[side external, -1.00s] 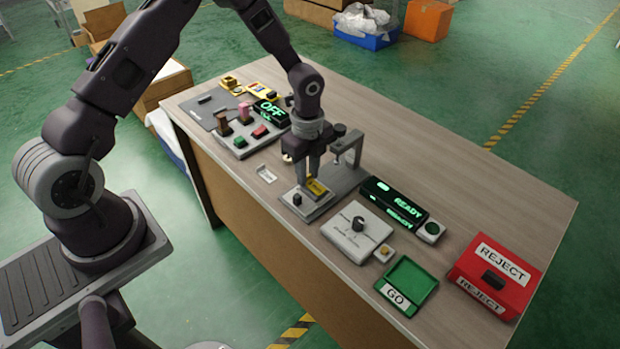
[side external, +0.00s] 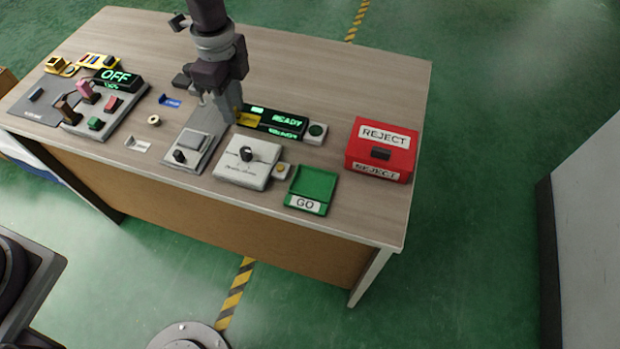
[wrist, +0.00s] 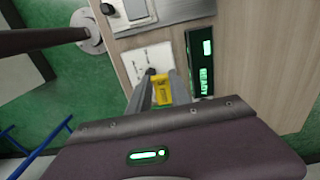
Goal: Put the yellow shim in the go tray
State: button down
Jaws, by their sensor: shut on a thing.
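The yellow shim (side external: 248,120) is in my gripper (side external: 236,116), in front of the left part of the READY display. My gripper is shut on it and holds it above the table. In the wrist view the shim (wrist: 164,90) sits between the fingertips (wrist: 158,92), beside the white dial box. The green go tray (side external: 317,181) stands near the front edge of the table, right of the dial box and lower right of my gripper. It looks empty.
The READY display (side external: 272,122) is close behind. The red reject box (side external: 381,152) stands right of the tray. The grey fixture (side external: 192,145) is left.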

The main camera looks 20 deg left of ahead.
send_over(303, 181)
jog(key=f, duration=0.1)
notch_tip(303, 181, down, 10)
jog(key=shift+s+r, duration=0.1)
jog(key=shift+f, duration=0.2)
jog(key=shift+f, duration=0.1)
jog(key=c, duration=1.5)
grip_release()
notch_tip(303, 181, up, 12)
jog(key=shift+r, duration=0.2)
